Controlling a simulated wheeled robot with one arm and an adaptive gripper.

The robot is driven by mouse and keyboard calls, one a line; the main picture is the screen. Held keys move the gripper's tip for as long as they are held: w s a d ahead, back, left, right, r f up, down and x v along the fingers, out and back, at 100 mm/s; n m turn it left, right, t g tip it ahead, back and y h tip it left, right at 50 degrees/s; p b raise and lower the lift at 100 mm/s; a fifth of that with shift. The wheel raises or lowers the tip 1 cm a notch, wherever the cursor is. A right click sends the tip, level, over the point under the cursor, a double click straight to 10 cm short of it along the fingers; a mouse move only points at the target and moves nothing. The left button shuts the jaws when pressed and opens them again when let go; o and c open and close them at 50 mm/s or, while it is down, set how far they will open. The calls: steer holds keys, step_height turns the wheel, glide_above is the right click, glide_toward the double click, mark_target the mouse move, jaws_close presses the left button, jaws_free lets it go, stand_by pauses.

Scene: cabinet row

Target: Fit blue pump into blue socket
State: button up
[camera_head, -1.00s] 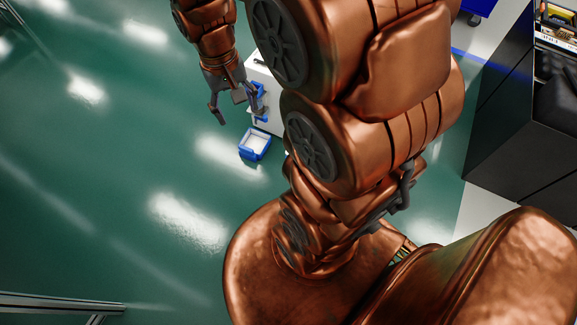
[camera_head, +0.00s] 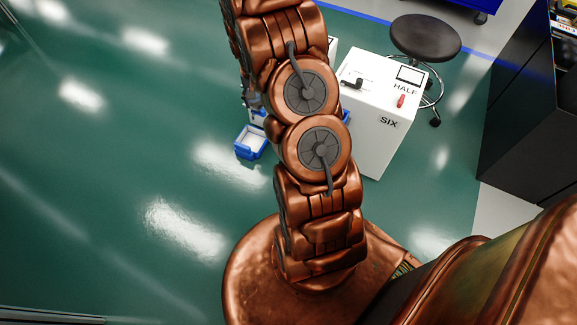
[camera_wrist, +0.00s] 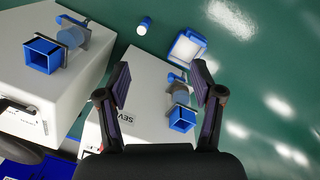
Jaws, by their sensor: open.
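In the wrist view my gripper (camera_wrist: 162,82) is open and empty, its two dark fingers spread above a white cabinet marked SEVEN (camera_wrist: 145,118). A square blue socket (camera_wrist: 182,119) with a translucent bluish cylinder behind it is on this cabinet, near the right finger. A similar square blue socket (camera_wrist: 42,53) is on the cabinet at left. A small blue and white cylinder (camera_wrist: 144,26) stands beyond the fingers; it may be the pump, but I cannot tell. In the head view my arm hides the gripper.
A blue tray with a white inside (camera_head: 250,142) lies on the green floor beside the cabinets; it also shows in the wrist view (camera_wrist: 186,48). A white cabinet marked SIX (camera_head: 376,130) and a black stool (camera_head: 425,36) stand right of my arm. The floor at left is clear.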

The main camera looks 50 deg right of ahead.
steer(key=d+f+m+b, duration=0.1)
steer(key=d+f+b, duration=0.2)
steer(key=f, duration=0.9)
steer(key=d+f+m+b, duration=0.1)
steer(key=d+f+b, duration=0.3)
steer(key=f, duration=0.9)
steer(key=s+d+f+m+b, duration=0.1)
steer(key=d+f+b, duration=0.3)
steer(key=f, duration=0.8)
steer(key=shift+d+f+m+t, duration=0.4)
steer(key=shift+d+m, duration=0.1)
steer(key=shift+d, duration=0.05)
steer(key=shift+s+f+b, duration=0.2)
steer(key=shift+f+b, duration=1.1)
steer(key=shift+f, duration=2.65)
steer(key=shift+r, duration=0.1)
jaws_close()
